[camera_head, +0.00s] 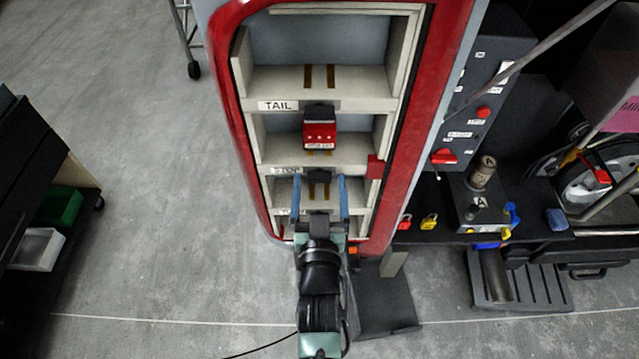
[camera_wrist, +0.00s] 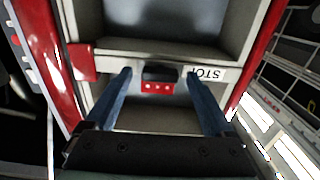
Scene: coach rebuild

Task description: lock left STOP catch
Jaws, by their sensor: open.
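The STOP label shows in the head view (camera_head: 287,171), partly hidden, and upside down in the wrist view (camera_wrist: 205,74). Beside it, a black catch-like part (camera_head: 319,176) sits on the shelf edge; the wrist view shows this black part (camera_wrist: 160,72) with a red piece (camera_wrist: 157,87) against it. I cannot tell whether it is locked. My gripper (camera_head: 319,182) is open and empty at the STOP bay. In the wrist view, the blue fingers of my gripper (camera_wrist: 159,74) stand apart on either side of the black part.
Above is the TAIL bay with its label (camera_head: 278,106) and a red unit (camera_head: 319,134). A red block (camera_head: 375,167) juts from the right frame, close to my finger. The red cabinet frame (camera_head: 424,110) borders the bays.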

